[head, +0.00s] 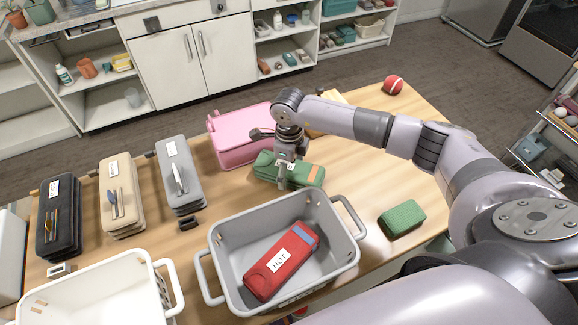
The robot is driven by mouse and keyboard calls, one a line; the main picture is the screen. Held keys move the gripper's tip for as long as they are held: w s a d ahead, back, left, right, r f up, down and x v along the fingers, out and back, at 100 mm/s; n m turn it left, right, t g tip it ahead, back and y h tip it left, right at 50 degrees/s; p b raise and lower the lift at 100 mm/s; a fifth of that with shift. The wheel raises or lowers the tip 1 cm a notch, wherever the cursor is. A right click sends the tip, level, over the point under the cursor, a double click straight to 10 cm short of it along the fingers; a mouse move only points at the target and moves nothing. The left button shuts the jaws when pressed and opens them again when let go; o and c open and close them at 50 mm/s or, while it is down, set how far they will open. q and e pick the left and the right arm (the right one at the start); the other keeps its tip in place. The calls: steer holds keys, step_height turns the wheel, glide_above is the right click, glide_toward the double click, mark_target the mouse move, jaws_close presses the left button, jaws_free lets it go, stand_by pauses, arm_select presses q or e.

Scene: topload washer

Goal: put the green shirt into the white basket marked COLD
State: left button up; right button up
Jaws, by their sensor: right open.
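A folded green cloth with an orange-brown band, likely the green shirt (309,174), lies on the wooden table in front of a pink bin. My right gripper (285,183) points down at the cloth's middle and front edge, open; whether its fingers touch the cloth I cannot tell. The gripper hides part of the cloth. A white basket (95,278) stands at the lower left, cut off by the frame's bottom; no COLD mark shows on it. My left gripper is not in view.
A grey basket (226,272) holds a red folded item (282,262) labelled HOT. A green block (402,219) lies to the right. The pink bin (238,140) stands behind the cloth. Several folded stacks, including a grey one (180,178), line the left. A red ball (393,85) lies far right.

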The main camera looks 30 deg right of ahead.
mark_target(289, 166)
steer(key=shift+f, duration=0.4)
steer(key=shift+c, duration=0.2)
steer(key=c, duration=1.4)
steer(key=shift+r+b, duration=2.8)
steer(key=shift+r, duration=7.25)
steer(key=shift+c, duration=0.2)
